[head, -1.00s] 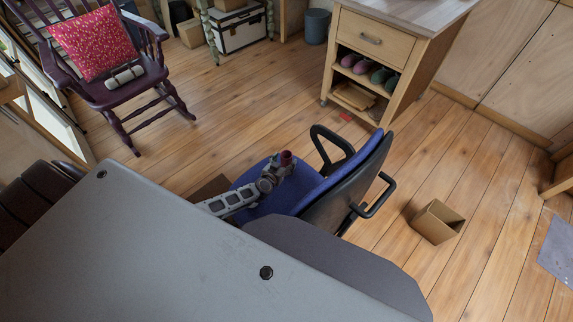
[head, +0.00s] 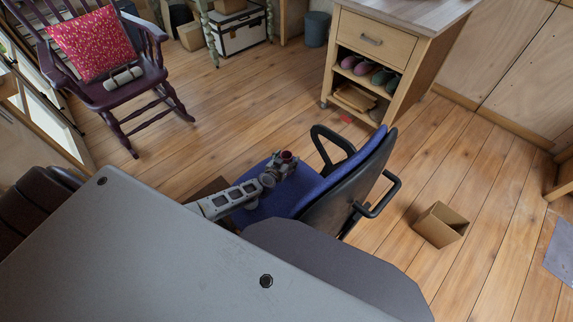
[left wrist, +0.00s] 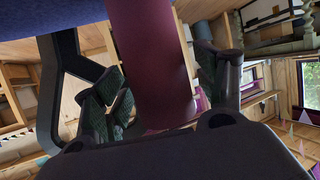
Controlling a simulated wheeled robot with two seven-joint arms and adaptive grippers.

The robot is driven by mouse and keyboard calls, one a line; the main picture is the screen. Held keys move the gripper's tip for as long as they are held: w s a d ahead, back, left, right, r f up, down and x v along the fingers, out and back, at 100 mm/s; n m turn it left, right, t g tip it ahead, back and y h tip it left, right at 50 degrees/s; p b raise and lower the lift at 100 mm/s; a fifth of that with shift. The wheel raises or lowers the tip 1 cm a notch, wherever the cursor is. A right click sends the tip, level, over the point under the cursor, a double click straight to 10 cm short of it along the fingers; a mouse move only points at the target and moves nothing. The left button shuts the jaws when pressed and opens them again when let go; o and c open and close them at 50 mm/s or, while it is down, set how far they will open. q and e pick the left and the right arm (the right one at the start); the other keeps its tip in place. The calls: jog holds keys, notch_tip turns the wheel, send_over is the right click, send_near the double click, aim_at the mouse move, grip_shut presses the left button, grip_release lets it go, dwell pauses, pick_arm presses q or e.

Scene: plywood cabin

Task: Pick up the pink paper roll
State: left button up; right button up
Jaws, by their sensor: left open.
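The pink paper roll (left wrist: 152,65) stands large in the left wrist view, running from the top edge down towards my palm. In the head view only its small dark red end (head: 286,155) shows, over the blue seat of the office chair (head: 258,205). My left gripper (left wrist: 162,80) is open, with a finger on each side of the roll in the wrist view. Gaps show between the fingers and the roll. In the head view the left gripper (head: 282,164) is small and partly hides the roll. My right gripper is not in view.
The chair's backrest (head: 345,190) and black armrests stand close to the gripper. A grey surface (head: 180,250) fills the front. An open cardboard box (head: 440,224) stands on the floor at right. A wooden cabinet (head: 385,65) stands behind.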

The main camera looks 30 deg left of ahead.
aim_at(287, 155)
pick_arm(q)
jog(key=c, duration=1.2)
jog(key=shift+c, duration=0.2)
jog(key=shift+r, duration=0.2)
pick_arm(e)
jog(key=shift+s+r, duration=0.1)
